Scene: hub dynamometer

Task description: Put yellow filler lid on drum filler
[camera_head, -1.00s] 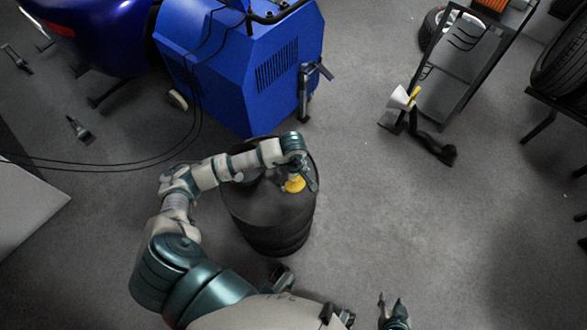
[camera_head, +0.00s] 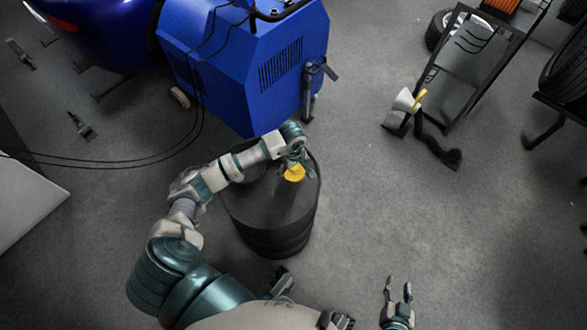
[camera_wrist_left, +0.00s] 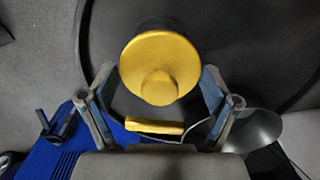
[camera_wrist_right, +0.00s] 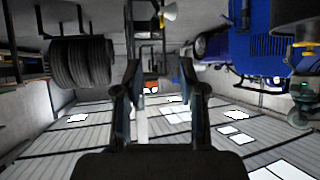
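The yellow filler lid (camera_head: 294,173) is at my left gripper (camera_head: 303,172), over the right part of the black drum's top (camera_head: 268,203). In the left wrist view the round lid (camera_wrist_left: 160,58), its knob facing the camera, is between the fingertips (camera_wrist_left: 158,72), which meet or nearly meet its rim on both sides. A dark round shape (camera_wrist_left: 157,22), seemingly the drum filler, shows just past the lid's upper edge. The lid partly hides it, and whether they touch is unclear. My right gripper (camera_head: 398,290) is open and empty at the bottom, away from the drum.
A blue machine (camera_head: 245,70) stands close behind the drum, with hanging cables at its left. A white funnel-like object (camera_head: 402,102) and a black hose (camera_head: 437,148) are near a dark rack (camera_head: 465,65) at upper right. Floor right of the drum is clear.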

